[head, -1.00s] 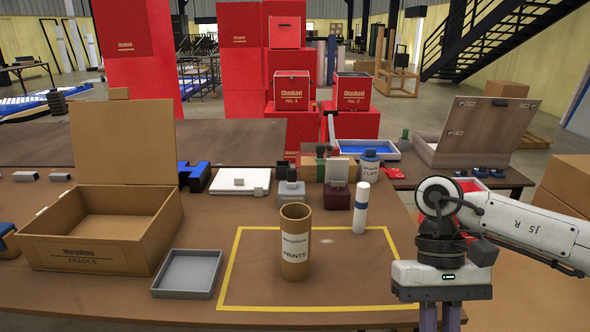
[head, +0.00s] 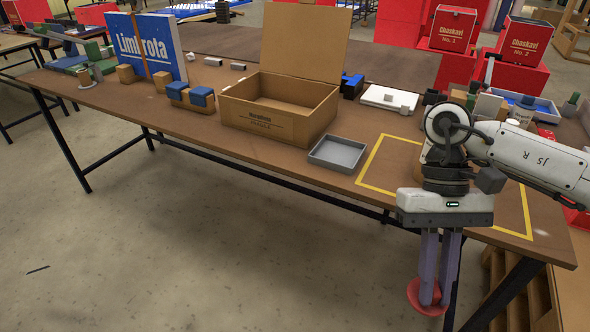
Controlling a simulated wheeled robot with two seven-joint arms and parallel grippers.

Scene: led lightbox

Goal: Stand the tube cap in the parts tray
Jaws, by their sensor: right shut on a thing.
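The red round tube cap (head: 413,293) is between the fingertips of my right gripper (head: 431,290), at the lower right of the head view. The gripper is shut on it and holds it in the air in front of the table's front edge, with the cap's face tilted. The parts tray, a shallow grey tray (head: 338,165), lies empty on the table, to the left of and beyond the gripper. The brown cardboard tube (head: 425,151) is mostly hidden behind my right arm. My left gripper is not in view.
An open cardboard box (head: 270,123) stands just behind and left of the tray. A yellow taped outline (head: 372,160) lies to the tray's right. Blue-topped blocks (head: 190,97) and a blue-and-white panel (head: 148,45) stand further left. Open floor lies in front of the table.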

